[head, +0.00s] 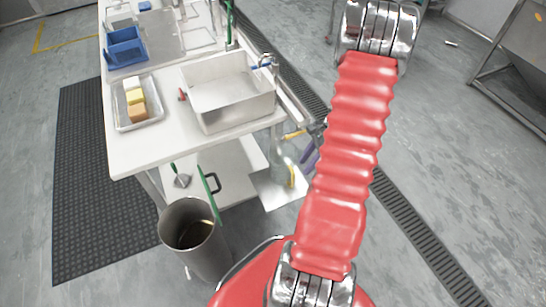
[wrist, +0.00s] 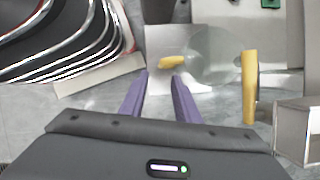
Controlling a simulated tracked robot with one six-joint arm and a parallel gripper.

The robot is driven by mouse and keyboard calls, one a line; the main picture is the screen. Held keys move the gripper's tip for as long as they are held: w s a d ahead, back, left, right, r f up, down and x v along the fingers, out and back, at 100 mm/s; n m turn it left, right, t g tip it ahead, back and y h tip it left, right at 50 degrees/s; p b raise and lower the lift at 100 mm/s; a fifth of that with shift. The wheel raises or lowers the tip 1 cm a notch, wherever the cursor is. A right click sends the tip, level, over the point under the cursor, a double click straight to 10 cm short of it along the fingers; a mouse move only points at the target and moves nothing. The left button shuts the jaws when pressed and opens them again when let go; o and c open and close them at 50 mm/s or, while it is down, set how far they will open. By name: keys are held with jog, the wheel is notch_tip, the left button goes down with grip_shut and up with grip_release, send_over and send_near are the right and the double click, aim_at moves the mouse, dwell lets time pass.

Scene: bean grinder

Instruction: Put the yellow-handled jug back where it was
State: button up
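A clear jug (head: 279,150) stands at the right end of the work table, on or just above a pale lower plate. Two yellow parts show by it: a short one (wrist: 172,62) and a long bar (wrist: 249,87). I cannot tell for sure which is its handle. In the wrist view the clear round body (wrist: 215,48) is faint. My gripper (wrist: 160,76) has two purple fingers standing apart with nothing between them. The short yellow part lies just beyond the fingertips. In the head view my gripper (head: 311,157) is right of the jug, partly hidden by my arm.
The white table (head: 150,150) carries a metal sink box (head: 232,95), a tray (head: 122,112) with several blocks and a blue bin (head: 125,47). A tall grey bin (head: 190,228) stands in front. A floor drain (head: 420,235) runs along the right, with free floor beyond.

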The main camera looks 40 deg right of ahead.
jog(key=w+a+r+n+h, duration=0.1)
jog(key=w+a+r+n, duration=0.4)
jog(key=a+r, duration=0.5)
jog(key=w+a+r+n+h, duration=0.15)
jog(key=a+r+n, duration=0.5)
jog(key=r, duration=0.65)
jog(key=s+a+r+n+t, duration=0.1)
jog(key=s+a+r+n, duration=0.2)
jog(key=a, duration=0.3)
jog(key=s+a+r+n+t+h, duration=0.1)
jog(key=s+a+r+n, duration=0.2)
jog(key=a+r+n, duration=0.2)
jog(key=s+a+r+n+t, duration=0.1)
jog(key=s+a+r+n, duration=0.2)
jog(key=a, duration=0.4)
jog(key=shift+s+a+r+n+t, duration=0.25)
jog(key=shift+r+n, duration=0.3)
jog(key=shift+r, duration=0.4)
jog(key=shift+w, duration=0.15)
